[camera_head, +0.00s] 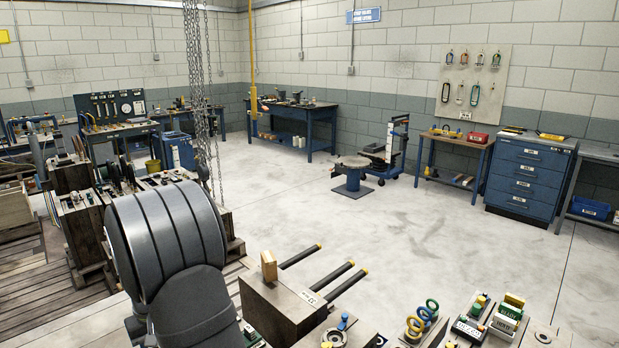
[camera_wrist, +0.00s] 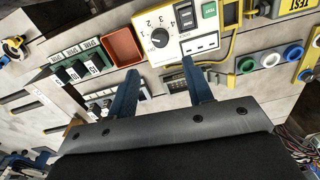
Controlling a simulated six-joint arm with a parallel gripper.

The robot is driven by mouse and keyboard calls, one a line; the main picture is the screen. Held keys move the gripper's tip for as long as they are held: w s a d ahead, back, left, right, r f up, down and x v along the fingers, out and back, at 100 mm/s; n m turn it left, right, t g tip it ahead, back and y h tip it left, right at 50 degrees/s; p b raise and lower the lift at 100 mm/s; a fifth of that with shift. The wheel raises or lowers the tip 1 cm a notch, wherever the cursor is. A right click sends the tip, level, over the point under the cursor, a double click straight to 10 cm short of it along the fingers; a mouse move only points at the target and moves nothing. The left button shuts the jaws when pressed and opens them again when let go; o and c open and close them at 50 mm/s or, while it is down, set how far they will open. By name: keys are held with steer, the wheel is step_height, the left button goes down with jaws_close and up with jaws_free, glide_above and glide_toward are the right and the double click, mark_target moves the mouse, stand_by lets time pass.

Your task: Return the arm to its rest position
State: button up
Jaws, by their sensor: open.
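My gripper (camera_wrist: 160,66) shows in the wrist view as two blue fingers, spread apart with nothing visible between them. A white panel with a numbered dial (camera_wrist: 159,38) lies beyond the fingertips. I cannot tell how far away it is, and I see no contact. In the head view my large grey arm (camera_head: 170,240) fills the lower left, and the gripper itself is not visible there.
A brown block with three dark rods (camera_head: 285,308) stands right of my arm. Coloured rings (camera_head: 422,318) and labelled boxes (camera_head: 506,319) lie farther right. The wrist view shows a red-orange tray (camera_wrist: 122,46). Chains (camera_head: 200,90) hang behind my arm. Open floor (camera_head: 400,240) lies beyond.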

step_height(320, 180, down, 10)
steer(key=shift+s+a, duration=0.1)
steer(key=shift+r, duration=0.1)
stand_by(0.4)
step_height(320, 180, up, 17)
step_height(320, 180, down, 17)
steer(key=shift+f, duration=0.1)
steer(key=n, duration=0.3)
steer(key=shift+n, duration=0.4)
steer(key=n, duration=0.3)
steer(key=shift+n, duration=0.4)
step_height(320, 180, up, 11)
steer(key=shift+w, duration=0.2)
steer(key=shift+f, duration=0.1)
